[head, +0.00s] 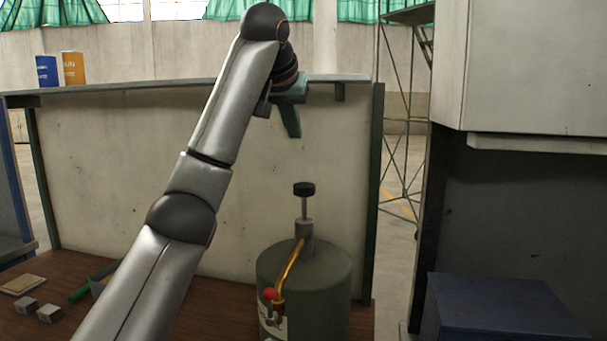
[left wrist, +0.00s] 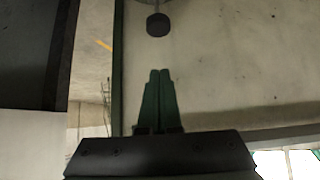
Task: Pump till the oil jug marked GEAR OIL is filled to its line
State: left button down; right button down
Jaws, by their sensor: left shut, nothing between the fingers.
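A green drum (head: 305,285) with a hand pump stands on the brown bench. The pump has a black knob (head: 304,188) on an upright rod, which stands raised above the pump collar. My right gripper is not in view.
Small grey blocks (head: 49,313) and a flat tan piece (head: 22,284) lie at the bench's left. A dark blue box (head: 500,305) stands at right.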

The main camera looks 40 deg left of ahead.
pick_arm(q)
jog(key=p, duration=0.2)
send_over(302, 196)
jog(key=f, duration=0.6)
jog(key=shift+w+a+f, duration=0.1)
jog(key=shift+a+f, duration=0.1)
jog(key=shift+f, duration=0.2)
notch_tip(302, 196, down, 3)
jog(key=shift+w+r, duration=0.15)
jog(key=shift+f, duration=0.85)
notch_tip(302, 196, down, 5)
jog(key=b, duration=0.3)
jog(key=shift+f, duration=0.3)
